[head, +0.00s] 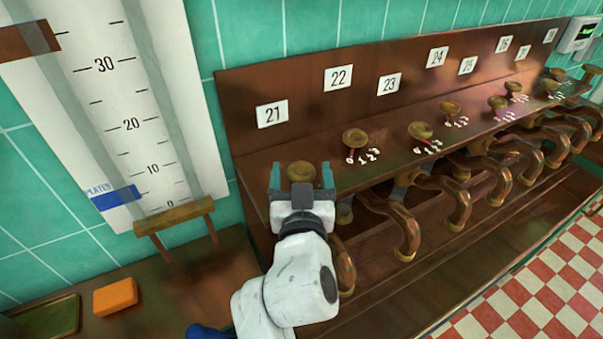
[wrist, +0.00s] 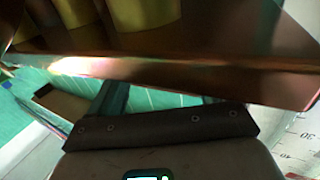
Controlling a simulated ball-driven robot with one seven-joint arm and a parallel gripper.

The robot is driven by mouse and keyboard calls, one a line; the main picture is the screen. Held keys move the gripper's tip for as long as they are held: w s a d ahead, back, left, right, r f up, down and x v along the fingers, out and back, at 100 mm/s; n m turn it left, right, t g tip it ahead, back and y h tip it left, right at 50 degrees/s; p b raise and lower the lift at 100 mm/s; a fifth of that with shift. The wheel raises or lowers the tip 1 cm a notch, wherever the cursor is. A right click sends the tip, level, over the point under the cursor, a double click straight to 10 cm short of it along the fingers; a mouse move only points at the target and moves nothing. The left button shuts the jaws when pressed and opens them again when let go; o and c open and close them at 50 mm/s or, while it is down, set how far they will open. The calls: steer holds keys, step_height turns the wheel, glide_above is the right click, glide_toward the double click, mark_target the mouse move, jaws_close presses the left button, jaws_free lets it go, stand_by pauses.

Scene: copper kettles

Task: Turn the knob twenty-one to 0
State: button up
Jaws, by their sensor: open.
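The plate "21" (head: 271,113) is on the wooden back panel at the left end of the row. Below it, the round brass knob twenty-one (head: 300,171) shows between the teal fingertips of my gripper (head: 302,178). The gripper is open, with one finger on each side of the knob in the head view. I cannot tell whether the fingers touch it. My gripper hides the knob's pointer and its number marks. In the wrist view, a brown wooden edge (wrist: 180,75) crosses in front of the fingers, and the knob cannot be made out clearly.
Knob twenty-two (head: 354,138) stands to the right, with more brass knobs beyond. Curved copper pipes (head: 405,230) stick out below the shelf. A tall white scale (head: 110,90) stands on the left. An orange block (head: 115,297) lies on the wooden surface at lower left.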

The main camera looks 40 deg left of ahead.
steer(key=c, duration=1.1)
steer(key=shift+o, duration=0.2)
steer(key=h+b, duration=0.1)
steer(key=b, duration=0.2)
steer(key=shift+a+f+m+t+b, duration=0.1)
steer(key=shift+f+m+t+b, duration=0.25)
steer(key=shift+m+t, duration=0.05)
steer(key=m+t+h+b, duration=0.1)
steer(key=b, duration=0.3)
steer(key=shift+s+a+f+h+b, duration=0.1)
steer(key=shift+h+b, duration=0.2)
steer(key=m+h+b, duration=0.1)
steer(key=b, duration=0.2)
steer(key=m+t+h+b, duration=0.1)
steer(key=h+b, duration=0.1)
steer(key=b, duration=0.1)
steer(key=shift+s+a+m+t, duration=0.1)
steer(key=shift+a+m+t, duration=0.05)
steer(key=shift+m+t, duration=0.15)
steer(key=shift+r+m+t+h+b, duration=0.3)
steer(key=shift+m+h+b, duration=0.3)
steer(key=shift+h+b, duration=0.55)
steer(key=shift+r+m+h+b, duration=0.1)
steer(key=shift+m+h+b, duration=0.2)
steer(key=shift+h, duration=0.05)
